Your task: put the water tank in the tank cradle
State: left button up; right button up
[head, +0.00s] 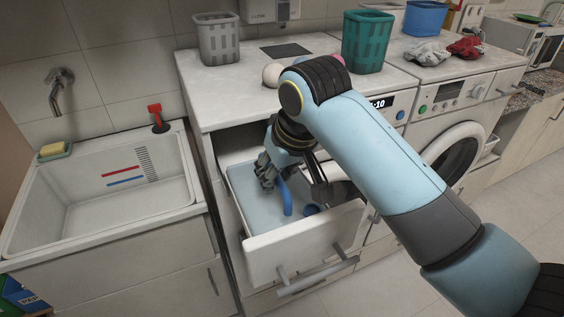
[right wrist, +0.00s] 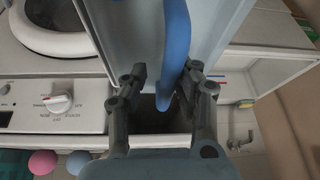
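The pale blue water tank (head: 246,186) lies in the pulled-out white drawer (head: 300,246). In the right wrist view the handle (right wrist: 176,45) runs between the fingers of my right gripper (right wrist: 162,78). The fingers are apart, with a gap on the left of the handle and the right finger close to it. In the head view this gripper (head: 268,172) is over the tank's left part. My left gripper is not in view. I cannot pick out a separate tank cradle.
A sink (head: 100,205) with a red-handled tool stands left. The white counter (head: 235,95) above the drawer holds a grey basket (head: 217,38), a green basket (head: 367,42) and balls. A washer with a round door (head: 455,150) is right. My right arm hides part of the drawer.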

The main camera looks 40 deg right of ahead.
jog(key=b+v, duration=0.1)
jog(key=v, duration=1)
jog(key=shift+s+r, duration=0.2)
jog(key=shift+r, duration=0.15)
